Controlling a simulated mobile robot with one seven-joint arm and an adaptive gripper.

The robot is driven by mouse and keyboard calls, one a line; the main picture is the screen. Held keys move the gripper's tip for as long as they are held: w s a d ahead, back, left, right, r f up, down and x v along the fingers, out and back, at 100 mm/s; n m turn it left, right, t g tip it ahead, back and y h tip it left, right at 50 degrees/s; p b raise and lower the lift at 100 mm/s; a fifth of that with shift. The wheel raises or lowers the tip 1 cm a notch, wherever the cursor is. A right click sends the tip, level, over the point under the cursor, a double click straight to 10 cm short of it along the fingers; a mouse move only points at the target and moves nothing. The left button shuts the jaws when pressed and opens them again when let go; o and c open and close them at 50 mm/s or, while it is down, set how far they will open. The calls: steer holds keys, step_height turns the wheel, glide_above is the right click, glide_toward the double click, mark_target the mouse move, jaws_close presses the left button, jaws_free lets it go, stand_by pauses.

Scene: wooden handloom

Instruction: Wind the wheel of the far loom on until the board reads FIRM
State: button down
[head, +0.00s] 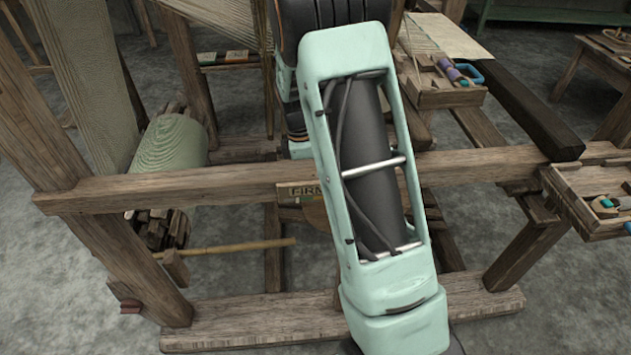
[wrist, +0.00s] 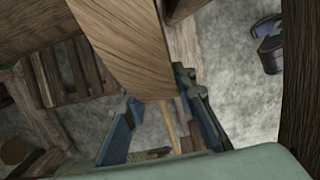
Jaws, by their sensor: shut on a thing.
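The board (head: 297,190) sits on the loom's front rail in the head view. It shows FIR and what looks like part of an M before my arm covers the rest. A brown rounded edge, perhaps of the wheel (head: 316,214), shows just below it, mostly hidden behind my arm. My gripper is hidden in the head view. In the wrist view my gripper's two blue fingers (wrist: 157,86) close on either side of a flat wooden piece (wrist: 125,45). I cannot tell which part of the wheel this piece is.
The loom's rail (head: 160,190) runs across the front. A pale green cloth roll (head: 170,145) and a thin wooden rod (head: 235,247) are at the left. A small tray (head: 450,95) stands beyond my arm. Another tray (head: 590,215) is at the right. Grey floor lies below.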

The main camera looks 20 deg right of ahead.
steer(key=shift+w+a+f+h, duration=0.1)
steer(key=shift+a+f+h, duration=0.1)
steer(key=shift+f+h, duration=0.4)
steer(key=shift+a+f+h, duration=0.2)
steer(key=shift+f+h, duration=0.2)
steer(key=shift+f, duration=0.25)
steer(key=c, duration=1.6)
jaws_free()
steer(key=shift+r, duration=0.15)
steer(key=v, duration=1.1)
steer(key=shift+w+a+r, duration=0.2)
steer(key=shift+r, duration=0.15)
